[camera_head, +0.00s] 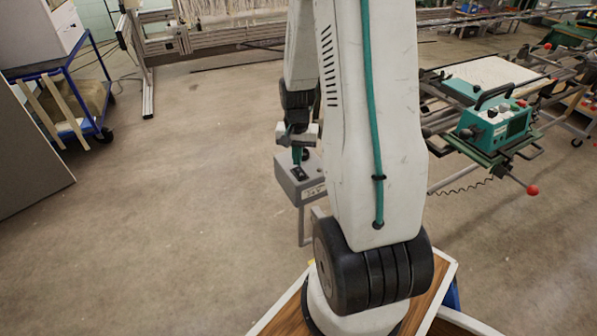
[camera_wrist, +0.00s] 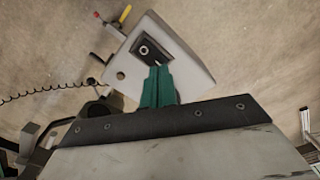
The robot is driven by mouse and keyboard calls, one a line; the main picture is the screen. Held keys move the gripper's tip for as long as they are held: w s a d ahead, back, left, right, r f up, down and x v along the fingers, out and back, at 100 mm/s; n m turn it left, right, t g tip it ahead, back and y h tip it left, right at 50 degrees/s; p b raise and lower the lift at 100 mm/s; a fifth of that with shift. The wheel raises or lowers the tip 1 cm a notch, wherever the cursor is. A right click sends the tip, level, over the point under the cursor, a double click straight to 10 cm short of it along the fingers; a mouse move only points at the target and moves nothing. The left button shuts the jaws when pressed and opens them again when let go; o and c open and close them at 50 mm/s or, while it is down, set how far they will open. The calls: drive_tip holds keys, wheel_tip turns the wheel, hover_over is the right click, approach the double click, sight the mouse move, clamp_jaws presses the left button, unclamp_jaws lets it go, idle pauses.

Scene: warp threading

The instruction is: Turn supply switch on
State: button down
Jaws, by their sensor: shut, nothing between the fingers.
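The supply switch is on a grey box (camera_head: 310,187) on a stand, left of my arm in the head view. The same grey box (camera_wrist: 192,70) shows in the wrist view, with a dark switch plate (camera_wrist: 143,50) bearing a round metal part. My gripper (camera_head: 297,157) is over the top of the box in the head view. In the wrist view my green gripper fingers (camera_wrist: 157,72) are together and empty, with their tips at the lower edge of the plate. I cannot tell whether they touch it, nor the switch's position.
A machine with a green control box (camera_head: 495,125) and a red-knobbed lever (camera_head: 532,190) stands at the right. A blue cart (camera_head: 75,85) is at the left and a loom frame (camera_head: 215,38) at the back. The floor at left is clear.

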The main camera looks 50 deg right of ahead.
sight(300, 177)
drive_tip(key=shift+f, duration=0.95)
idle(0.5)
drive_tip(key=shift+r, duration=3.55)
drive_tip(key=s+a+r+n, duration=0.5)
drive_tip(key=s+a+r, duration=0.3)
drive_tip(key=a+r, duration=0.2)
drive_tip(key=s+a+r+n+t, duration=0.1)
drive_tip(key=s+a+r+n, duration=0.5)
drive_tip(key=a, duration=0.9)
wheel_tip(300, 177, up, 5)
drive_tip(key=s, duration=0.2)
drive_tip(key=shift+s+a, duration=0.2)
drive_tip(key=shift+s, duration=0.1)
